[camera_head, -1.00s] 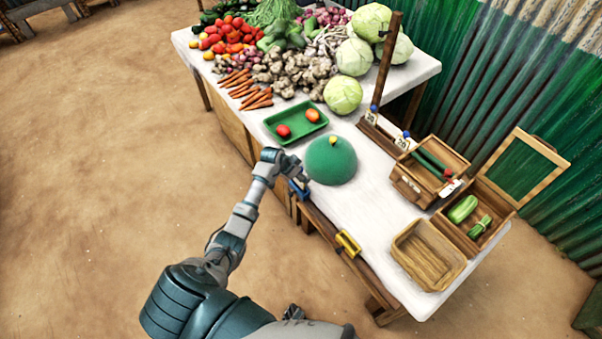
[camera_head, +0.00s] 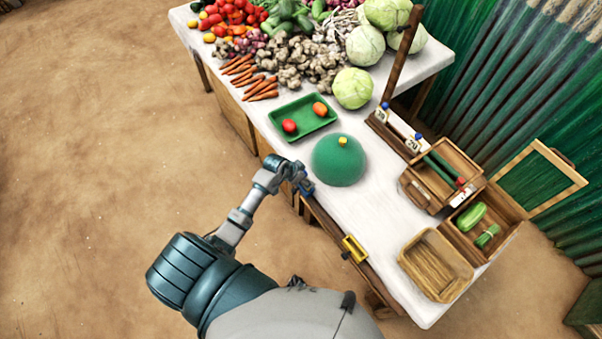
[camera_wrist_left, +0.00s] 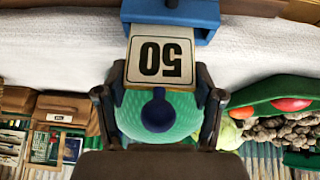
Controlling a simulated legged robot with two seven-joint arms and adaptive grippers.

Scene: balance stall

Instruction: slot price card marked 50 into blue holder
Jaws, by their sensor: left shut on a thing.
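The price card marked 50 (camera_wrist_left: 160,62) is upside down in the left wrist view, with a dark blue knob below it. My left gripper (camera_wrist_left: 158,88) is shut on this card, one finger at each side. The blue holder (camera_wrist_left: 172,12) is at the top of that view, and the card's far edge meets it; I cannot tell how deep the card sits. In the head view my left gripper (camera_head: 303,183) is at the table's front edge and covers most of the blue holder (camera_head: 309,191). My right gripper is not in view.
A green dome (camera_head: 339,162) stands close by on the table. A yellow holder (camera_head: 354,249) is on the front edge. A green tray (camera_head: 302,118), a wooden basket (camera_head: 437,262) and open boxes (camera_head: 440,176) are farther off. White tabletop is free between dome and basket.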

